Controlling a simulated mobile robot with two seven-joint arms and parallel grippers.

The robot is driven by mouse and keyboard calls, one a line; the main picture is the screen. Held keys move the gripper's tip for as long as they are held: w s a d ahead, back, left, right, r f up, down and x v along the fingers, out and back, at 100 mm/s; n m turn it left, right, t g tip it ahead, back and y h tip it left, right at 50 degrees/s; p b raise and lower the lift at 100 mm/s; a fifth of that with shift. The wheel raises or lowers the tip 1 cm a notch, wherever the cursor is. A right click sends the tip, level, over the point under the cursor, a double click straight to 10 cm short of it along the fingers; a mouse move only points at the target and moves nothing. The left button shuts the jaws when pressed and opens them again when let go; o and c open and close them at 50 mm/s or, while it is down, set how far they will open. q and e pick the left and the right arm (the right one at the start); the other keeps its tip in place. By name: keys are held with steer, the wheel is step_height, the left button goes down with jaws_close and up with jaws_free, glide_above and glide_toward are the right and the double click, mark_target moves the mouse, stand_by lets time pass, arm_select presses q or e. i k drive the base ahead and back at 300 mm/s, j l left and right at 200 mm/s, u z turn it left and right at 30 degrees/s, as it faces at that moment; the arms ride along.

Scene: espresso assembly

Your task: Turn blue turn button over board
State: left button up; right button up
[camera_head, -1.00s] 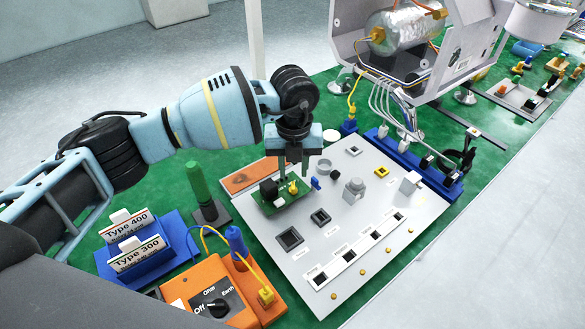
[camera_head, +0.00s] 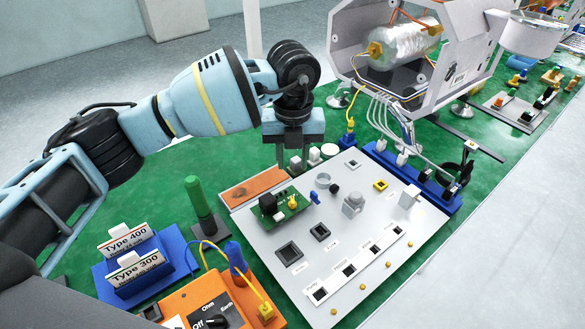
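The small blue turn button (camera_head: 314,197) stands upright on the grey board (camera_head: 290,225), just right of the green circuit board (camera_head: 270,217) with its black block and yellow part. My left gripper (camera_head: 293,164) points down beyond the board's back edge, behind the blue button and apart from it. Its two dark fingers are apart. A small whitish part (camera_head: 296,162) shows between or behind the fingers, and I cannot tell its depth. My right gripper is not in view.
The orange plate (camera_head: 247,187) lies at the board's back left. A small black knob (camera_head: 334,187) and a grey knob (camera_head: 353,203) stand right of the blue button. The green screwdriver (camera_head: 198,200) stands to the left. A blue connector rail (camera_head: 405,172) borders the right.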

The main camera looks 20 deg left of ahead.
mark_target(313, 196)
steer(key=k+l, duration=0.15)
steer(key=k, duration=0.35)
steer(key=k+l, duration=0.2)
steer(key=k, duration=0.3)
